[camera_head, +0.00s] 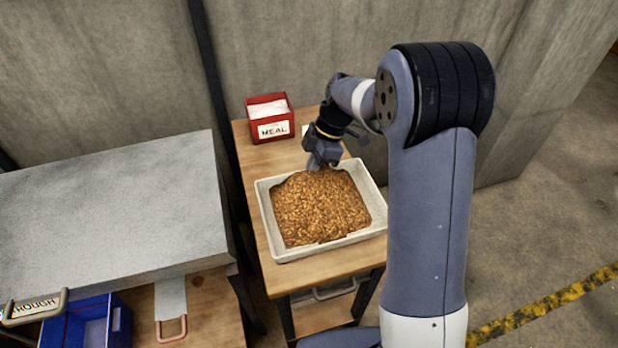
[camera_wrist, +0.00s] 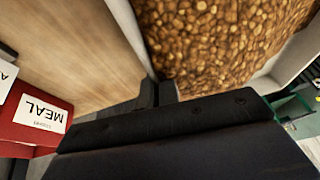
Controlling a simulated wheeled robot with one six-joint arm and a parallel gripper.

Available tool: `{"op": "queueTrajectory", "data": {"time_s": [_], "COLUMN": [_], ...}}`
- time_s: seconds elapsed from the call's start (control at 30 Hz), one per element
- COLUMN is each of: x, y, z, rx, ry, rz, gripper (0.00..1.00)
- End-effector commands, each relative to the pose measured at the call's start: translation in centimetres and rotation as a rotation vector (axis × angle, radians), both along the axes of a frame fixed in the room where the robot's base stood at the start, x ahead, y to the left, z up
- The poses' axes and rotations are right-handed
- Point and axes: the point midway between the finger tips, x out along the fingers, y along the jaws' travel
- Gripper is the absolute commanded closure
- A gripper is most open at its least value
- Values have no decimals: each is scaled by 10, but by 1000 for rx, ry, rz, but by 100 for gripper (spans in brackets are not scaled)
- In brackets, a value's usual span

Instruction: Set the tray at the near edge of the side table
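The tray (camera_head: 277,248) is a white rectangular pan filled with brown grain (camera_head: 315,208). It sits on the wooden side table (camera_head: 262,150), with a strip of bare wood in front of it. Its right side reaches the table's right edge. My gripper (camera_head: 318,162) is at the tray's far wall, pointing down. In the wrist view, the tray's wall (camera_wrist: 130,25) runs in between the two dark fingertips of my gripper (camera_wrist: 157,93), which look closed on it. The fingertips are small there, and whether the tray is lifted at all is hard to tell.
A red bin labelled MEAL (camera_head: 269,118) stands at the back of the side table, close to my gripper. A grey-topped bench (camera_head: 110,205) stands to the left, with a blue bin (camera_head: 88,325) below it. A concrete wall is behind.

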Motion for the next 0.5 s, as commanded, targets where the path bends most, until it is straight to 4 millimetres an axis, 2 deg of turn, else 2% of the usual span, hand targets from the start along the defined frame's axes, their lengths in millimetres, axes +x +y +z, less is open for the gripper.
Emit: {"op": "queueTrajectory", "data": {"time_s": [0.1,0.33,0.5], "x": [0,0,0], "y": [0,0,0], "z": [-13,-28,-49], "rx": [1,0,0], "ry": [1,-1,3], "rz": [-1,-1,-1], "gripper": [100,100,100]}}
